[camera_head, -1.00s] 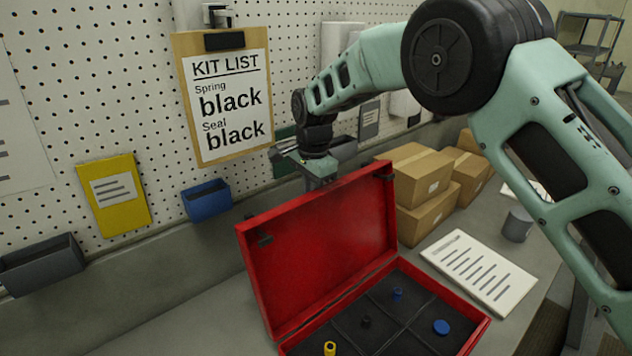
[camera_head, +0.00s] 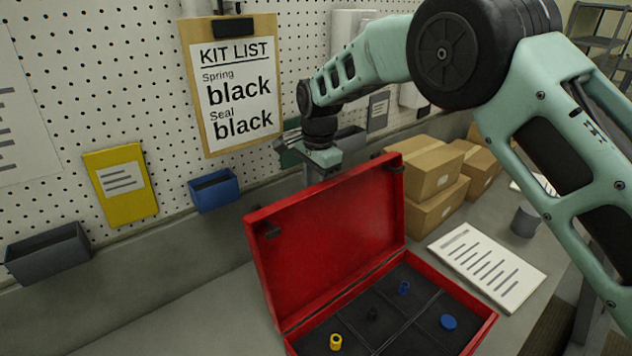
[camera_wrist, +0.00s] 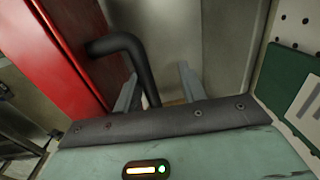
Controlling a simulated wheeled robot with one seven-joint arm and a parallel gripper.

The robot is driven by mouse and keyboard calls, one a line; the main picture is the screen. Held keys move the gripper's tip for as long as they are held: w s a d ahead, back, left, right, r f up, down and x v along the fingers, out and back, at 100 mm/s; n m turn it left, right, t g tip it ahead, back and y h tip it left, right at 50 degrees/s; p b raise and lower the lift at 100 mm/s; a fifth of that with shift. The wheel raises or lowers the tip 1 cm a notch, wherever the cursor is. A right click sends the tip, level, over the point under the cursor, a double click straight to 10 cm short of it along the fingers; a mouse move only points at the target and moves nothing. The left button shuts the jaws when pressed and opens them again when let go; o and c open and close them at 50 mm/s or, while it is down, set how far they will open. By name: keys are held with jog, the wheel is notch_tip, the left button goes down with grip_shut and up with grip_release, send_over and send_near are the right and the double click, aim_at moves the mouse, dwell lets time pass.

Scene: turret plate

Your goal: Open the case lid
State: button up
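The red case lid (camera_head: 330,235) stands raised, roughly upright, along the back of the open case (camera_head: 440,290). My gripper (camera_wrist: 158,78) is behind the lid's top edge in the head view, where its fingertips are hidden. In the wrist view its two fingers are apart. The lid (camera_wrist: 62,55) fills the left side of that view. A dark bent handle (camera_wrist: 120,42) comes from the lid side and runs down between the fingers. I cannot tell whether a finger touches it.
The case holds a yellow part (camera_head: 336,341), blue parts (camera_head: 448,322) and a black part (camera_head: 372,314). Cardboard boxes (camera_head: 432,175) and a paper sheet (camera_head: 487,266) lie to the right. Behind are the pegboard, a blue bin (camera_head: 213,191) and the kit list (camera_head: 238,95).

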jog(key=shift+r, duration=0.25)
notch_tip(320, 180, up, 17)
jog(key=b, duration=0.5)
jog(key=shift+s+d, duration=0.35)
jog(key=shift+s, duration=0.1)
jog(key=shift+s, duration=0.1)
jog(key=s+d+f+n+b, duration=0.3)
jog(key=s+f+n, duration=0.3)
jog(key=s+f, duration=0.3)
jog(key=s+d+f+n+b, duration=0.4)
jog(key=s+f, duration=0.5)
jog(key=s, duration=0.8)
jog(key=s+d+f+n+b, duration=0.4)
jog(key=s+f+n, duration=0.4)
jog(key=s, duration=0.5)
jog(key=shift+f+n+b, duration=0.3)
jog(key=shift+f+b, duration=0.1)
jog(key=shift+f, duration=0.25)
jog(key=shift+r, duration=0.1)
jog(key=shift+s, duration=0.1)
